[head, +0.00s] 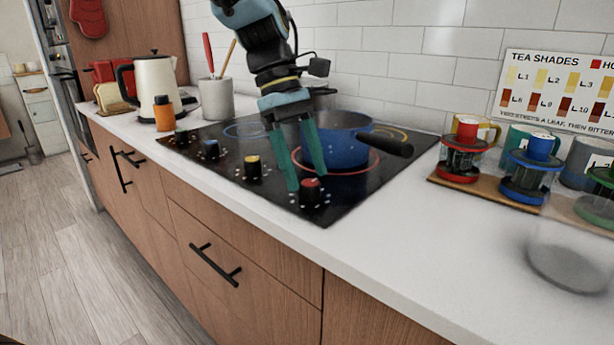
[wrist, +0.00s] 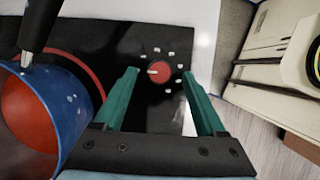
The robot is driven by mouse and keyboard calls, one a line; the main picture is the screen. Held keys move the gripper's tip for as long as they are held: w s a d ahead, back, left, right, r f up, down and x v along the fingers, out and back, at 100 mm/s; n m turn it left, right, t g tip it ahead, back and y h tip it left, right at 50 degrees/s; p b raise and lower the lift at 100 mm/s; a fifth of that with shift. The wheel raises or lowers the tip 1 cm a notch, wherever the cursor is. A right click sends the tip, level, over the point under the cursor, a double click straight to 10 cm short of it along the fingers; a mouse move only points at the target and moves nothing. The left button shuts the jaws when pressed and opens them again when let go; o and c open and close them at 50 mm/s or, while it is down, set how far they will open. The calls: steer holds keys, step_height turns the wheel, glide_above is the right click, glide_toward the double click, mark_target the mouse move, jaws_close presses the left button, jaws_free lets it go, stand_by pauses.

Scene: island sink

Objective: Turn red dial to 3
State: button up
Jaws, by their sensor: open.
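The red dial (head: 312,188) sits at the front right corner of the black cooktop (head: 215,183), with small white marks around it. In the wrist view the red dial (wrist: 158,72) shows a light pointer line towards the left. My gripper (head: 306,180) has two teal fingers and is open above the cooktop. In the wrist view my gripper (wrist: 160,85) has its fingers apart, with the dial showing between their tips. No contact with the dial is visible. The numbers at the marks are too small to read.
A blue pot (head: 345,140) with a black handle (head: 390,146) stands close beside my fingers on the red-ringed burner. Yellow (head: 252,162), blue (head: 210,148) and orange (head: 181,136) dials line the front left.

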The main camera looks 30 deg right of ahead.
steer(key=shift+x, duration=0.85)
jaws_close()
